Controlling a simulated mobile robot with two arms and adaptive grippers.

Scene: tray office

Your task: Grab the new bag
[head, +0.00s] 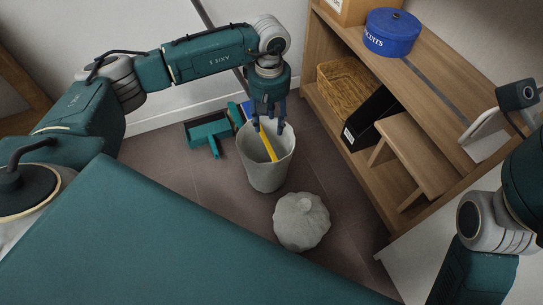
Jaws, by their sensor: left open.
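A grey waste bin (262,174) stands on the floor in the middle. A tied, full pale grey bag (302,226) sits on the floor in front of it, to the right. My left gripper (270,127) points down over the bin's mouth with its fingers apart. A yellow strip (267,143) shows at the bin's opening below the fingers; I cannot tell whether it is inside or what it belongs to. I cannot make out a separate new bag for certain. My right arm enters at the right edge, and its gripper is out of view.
A teal dustpan (209,132) lies left of the bin by the wall. A wooden shelf unit (440,75) on the right holds a blue biscuit tin (391,32), a wicker basket (346,87) and a black file box (368,120). Floor left of the tied bag is clear.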

